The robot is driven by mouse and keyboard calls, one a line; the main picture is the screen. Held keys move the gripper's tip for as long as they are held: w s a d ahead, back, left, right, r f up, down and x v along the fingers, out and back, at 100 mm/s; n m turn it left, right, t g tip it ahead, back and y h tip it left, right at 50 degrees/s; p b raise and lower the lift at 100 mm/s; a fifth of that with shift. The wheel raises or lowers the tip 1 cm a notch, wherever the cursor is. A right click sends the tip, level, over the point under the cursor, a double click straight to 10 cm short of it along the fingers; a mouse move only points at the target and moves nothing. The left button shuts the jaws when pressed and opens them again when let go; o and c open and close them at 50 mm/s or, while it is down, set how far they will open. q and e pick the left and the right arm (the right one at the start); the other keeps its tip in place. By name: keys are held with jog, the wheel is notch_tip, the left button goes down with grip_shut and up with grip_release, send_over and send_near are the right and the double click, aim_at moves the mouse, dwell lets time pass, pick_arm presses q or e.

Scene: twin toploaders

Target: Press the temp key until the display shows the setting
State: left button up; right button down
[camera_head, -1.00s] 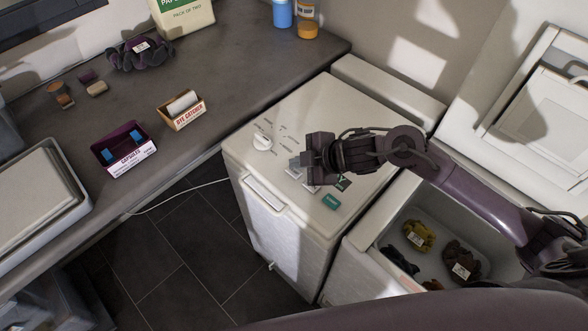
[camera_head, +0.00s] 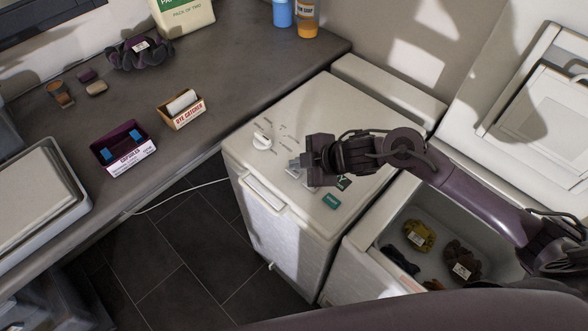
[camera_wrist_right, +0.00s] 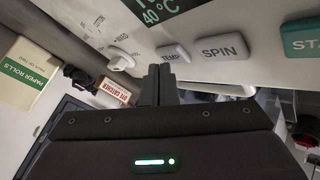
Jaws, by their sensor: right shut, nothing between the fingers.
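The temp key (camera_wrist_right: 176,52) is a pale key with dark lettering in the right wrist view, its lower left partly covered by my fingertips. The dark display (camera_wrist_right: 168,10) above it reads 40 °C, with its upper line cut off by the frame edge. In the head view a corner of the display (camera_head: 343,183) shows beside my gripper. My right gripper (camera_head: 293,164) is shut and empty over the washer panel; its fingertips (camera_wrist_right: 159,70) are at the temp key. I cannot tell whether they touch it. My left gripper is not in view.
The spin key (camera_wrist_right: 219,50) and teal start key (camera_head: 330,202) sit beside the temp key. A white dial (camera_head: 262,142) is on the same washer top (camera_head: 325,105). An open toploader (camera_head: 372,235) holding laundry is to the right. The counter (camera_head: 235,75) holds boxes and bottles.

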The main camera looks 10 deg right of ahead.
aim_at(299, 172)
jog(key=shift+f, duration=0.45)
dwell(0.6)
jog(key=shift+r+p, duration=0.7)
jog(key=shift+r, duration=0.15)
notch_tip(299, 172, up, 5)
jog(key=p, duration=0.5)
jog(key=shift+r, duration=0.1)
dwell(0.3)
dwell(0.6)
